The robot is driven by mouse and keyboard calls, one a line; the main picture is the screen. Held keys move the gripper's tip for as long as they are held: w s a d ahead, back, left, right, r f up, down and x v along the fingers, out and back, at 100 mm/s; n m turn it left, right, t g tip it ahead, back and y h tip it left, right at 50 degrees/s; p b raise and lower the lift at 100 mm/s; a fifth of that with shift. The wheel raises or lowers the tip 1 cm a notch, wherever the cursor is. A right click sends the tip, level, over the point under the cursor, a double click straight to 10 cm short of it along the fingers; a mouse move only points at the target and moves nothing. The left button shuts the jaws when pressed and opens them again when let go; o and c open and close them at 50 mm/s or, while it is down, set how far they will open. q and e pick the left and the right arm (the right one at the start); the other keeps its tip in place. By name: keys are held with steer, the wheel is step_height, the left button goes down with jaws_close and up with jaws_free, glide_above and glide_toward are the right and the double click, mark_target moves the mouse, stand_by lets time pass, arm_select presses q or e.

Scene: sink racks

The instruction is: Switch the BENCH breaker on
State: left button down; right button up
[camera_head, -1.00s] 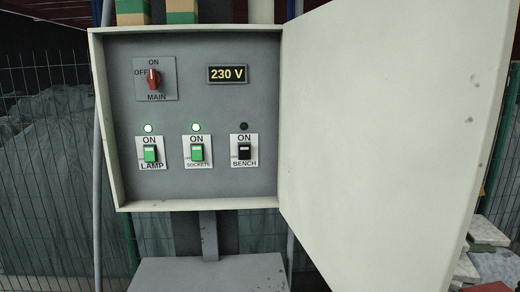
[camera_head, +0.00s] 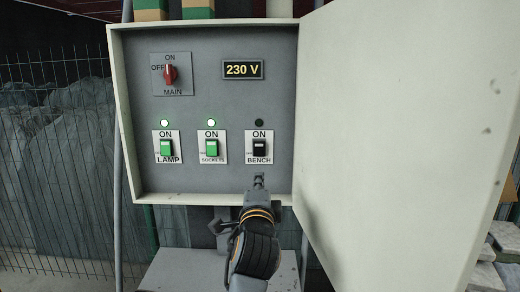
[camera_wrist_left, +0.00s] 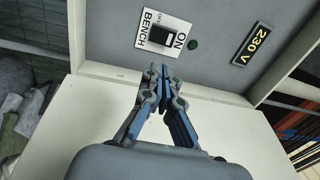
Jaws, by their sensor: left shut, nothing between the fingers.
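The BENCH breaker (camera_head: 259,147) is a black rocker on a white plate at the lower right of the grey panel. The lamp above it (camera_head: 259,123) is dark. In the left wrist view the BENCH breaker (camera_wrist_left: 161,36) shows just beyond my fingertips, with its dark lamp (camera_wrist_left: 192,45) beside the plate. My left gripper (camera_head: 259,180) is shut and empty, just below the BENCH plate in the head view. Its closed fingers (camera_wrist_left: 160,72) point at the panel and look apart from the switch. My right gripper is not in view.
LAMP (camera_head: 166,147) and SOCKETS (camera_head: 211,147) breakers are green with lit lamps. The red MAIN knob (camera_head: 170,74) and the 230 V display (camera_head: 243,69) are above. The box's open door (camera_head: 400,130) blocks the right side. A grey ledge (camera_head: 185,272) is below.

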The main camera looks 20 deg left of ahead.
arm_select(q)
steer(key=shift+s+a+r, duration=0.1)
steer(key=shift+a+r, duration=0.05)
steer(key=shift+r, duration=0.7)
steer(key=p, duration=0.5)
glide_toward(259, 144)
steer(key=x, duration=0.6)
steer(key=shift+w+a+f, duration=0.1)
steer(key=shift+w+a, duration=0.05)
steer(key=shift+w, duration=0.4)
